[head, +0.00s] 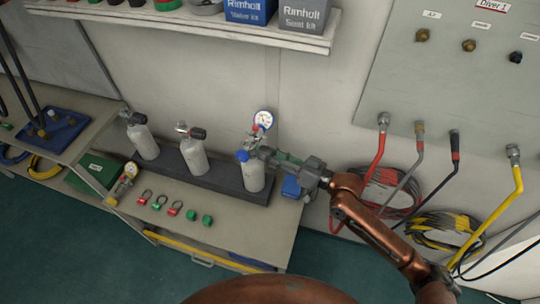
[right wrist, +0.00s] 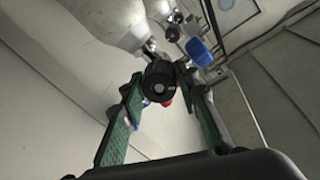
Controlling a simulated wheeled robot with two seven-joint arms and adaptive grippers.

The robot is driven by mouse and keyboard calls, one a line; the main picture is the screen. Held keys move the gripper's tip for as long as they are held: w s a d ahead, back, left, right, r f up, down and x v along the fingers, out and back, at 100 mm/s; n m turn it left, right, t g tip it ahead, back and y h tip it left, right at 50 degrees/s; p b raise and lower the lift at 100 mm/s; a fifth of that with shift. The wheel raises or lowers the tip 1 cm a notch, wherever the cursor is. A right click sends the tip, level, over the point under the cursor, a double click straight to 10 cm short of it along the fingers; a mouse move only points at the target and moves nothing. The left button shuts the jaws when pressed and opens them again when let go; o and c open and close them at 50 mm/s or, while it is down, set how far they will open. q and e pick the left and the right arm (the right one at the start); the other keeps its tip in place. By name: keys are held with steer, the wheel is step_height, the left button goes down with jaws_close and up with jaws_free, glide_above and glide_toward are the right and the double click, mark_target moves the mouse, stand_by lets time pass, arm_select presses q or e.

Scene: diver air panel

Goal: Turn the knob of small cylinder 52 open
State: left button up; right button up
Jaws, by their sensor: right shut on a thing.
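Three small grey cylinders stand in a row on a dark base: a left one (head: 143,140), a middle one (head: 193,157) and a right one (head: 253,178). I cannot read their numbers, so I cannot tell from print which is 52. The right one carries a round gauge (head: 262,121) and a blue part (head: 243,155) at its valve. My right gripper (head: 269,156) reaches this valve from the right. In the right wrist view its green fingers are closed on both sides of a black knob (right wrist: 160,80). My left gripper is out of view.
The dark base (head: 225,183) stands on a bench with red and green caps (head: 175,207) in front. A shelf (head: 200,25) with boxes hangs above. Hoses (head: 376,152) hang from the wall panel (head: 455,80) at the right. A blue tray (head: 45,140) lies left.

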steer(key=n+b, duration=0.1)
steer(key=n, duration=0.3)
steer(key=shift+f+n, duration=0.15)
steer(key=shift+n, duration=0.15)
steer(key=n, duration=0.4)
steer(key=shift+n, duration=0.3)
steer(key=n, duration=0.4)
steer(key=shift+w+n+t+p, duration=0.1)
steer(key=shift+n+t+p, duration=0.2)
steer(key=shift+p, duration=0.05)
steer(key=n+p, duration=0.1)
steer(key=n, duration=0.3)
steer(key=shift+n, duration=0.3)
steer(key=n, duration=0.2)
steer(key=shift+d+n, duration=0.1)
steer(key=shift+n, duration=0.2)
steer(key=shift+n+y, duration=0.3)
steer(key=shift+n, duration=1.8)
steer(key=o, duration=1.2)
steer(key=shift+c, duration=0.2)
